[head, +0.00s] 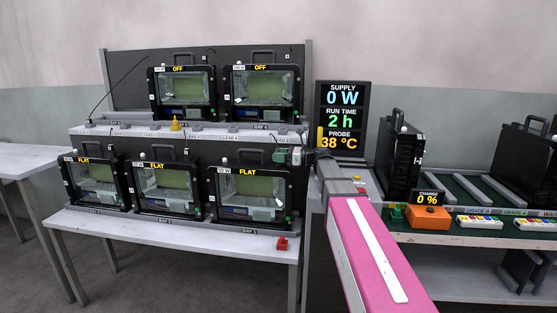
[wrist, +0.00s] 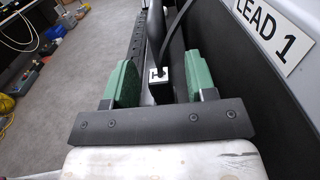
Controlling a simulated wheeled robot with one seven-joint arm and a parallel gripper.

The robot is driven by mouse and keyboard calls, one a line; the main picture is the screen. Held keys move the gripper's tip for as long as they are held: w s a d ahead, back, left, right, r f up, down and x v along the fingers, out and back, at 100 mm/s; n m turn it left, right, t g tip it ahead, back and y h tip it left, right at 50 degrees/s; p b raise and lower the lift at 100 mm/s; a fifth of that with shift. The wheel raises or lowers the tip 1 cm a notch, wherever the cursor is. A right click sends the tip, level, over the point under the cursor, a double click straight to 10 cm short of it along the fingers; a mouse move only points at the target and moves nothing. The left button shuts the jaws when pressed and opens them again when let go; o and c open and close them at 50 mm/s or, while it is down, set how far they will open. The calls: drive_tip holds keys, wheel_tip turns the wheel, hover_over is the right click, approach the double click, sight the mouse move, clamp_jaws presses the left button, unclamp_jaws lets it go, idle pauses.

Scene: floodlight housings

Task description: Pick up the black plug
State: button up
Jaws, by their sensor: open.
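In the wrist view my gripper (wrist: 160,85) is open, with one green finger on each side of a dark gap. A black plug (wrist: 158,92) with a pale square face and a dark cable above it stands in this gap, apart from both fingers as far as I can see. A "LEAD 1" label (wrist: 272,32) is on the wall to the right. In the head view my gripper (head: 289,156) is at the right end of the lower row of floodlights; the plug cannot be made out there.
Floodlight housings reading OFF (head: 265,87) stand on the upper shelf, others reading FLAT (head: 165,187) on the lower bench (head: 180,235). A red block (head: 282,243) lies at the bench's right end. A display (head: 342,120) and an orange box (head: 428,217) are to the right.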

drive_tip(key=shift+a, duration=0.1)
clamp_jaws()
drive_tip(key=shift+r, duration=0.1)
